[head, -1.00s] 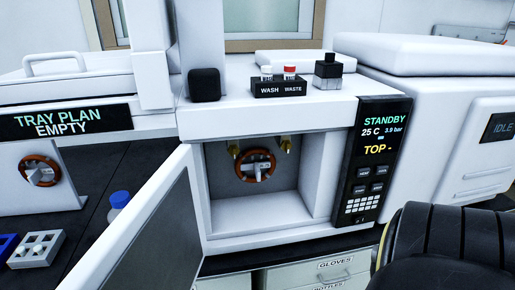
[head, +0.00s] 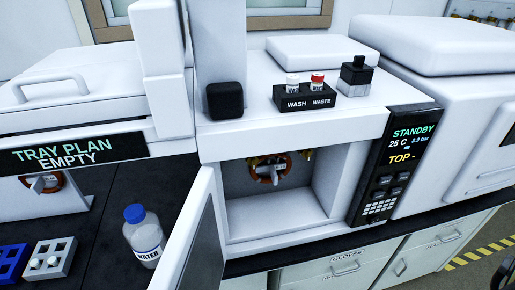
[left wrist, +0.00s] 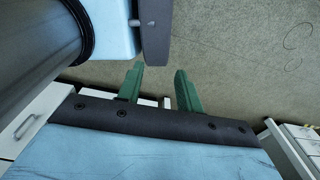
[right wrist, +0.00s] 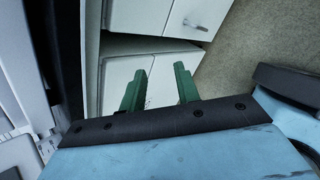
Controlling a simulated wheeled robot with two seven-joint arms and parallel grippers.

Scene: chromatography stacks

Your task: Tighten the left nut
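The open compartment (head: 285,205) of the white instrument shows in the head view. High on its back wall is an orange ring (head: 268,181) with a pale centre piece. A small brass fitting, seemingly the left nut (head: 253,161), sits at the ring's upper left, partly cut off by the compartment's top edge. Another brass fitting (head: 308,154) is at the upper right. I cannot tell how tight either is. My left gripper (left wrist: 160,68) is open and empty above the floor. My right gripper (right wrist: 160,69) is open and empty in front of white cabinets. Neither gripper shows in the head view.
The compartment's door (head: 192,245) stands open to the left. A water bottle (head: 143,235) stands left of it, beside a grey rack (head: 50,260) and a blue rack (head: 12,262). WASH and WASTE bottles (head: 308,90) stand on top. The display panel (head: 395,165) reads STANDBY.

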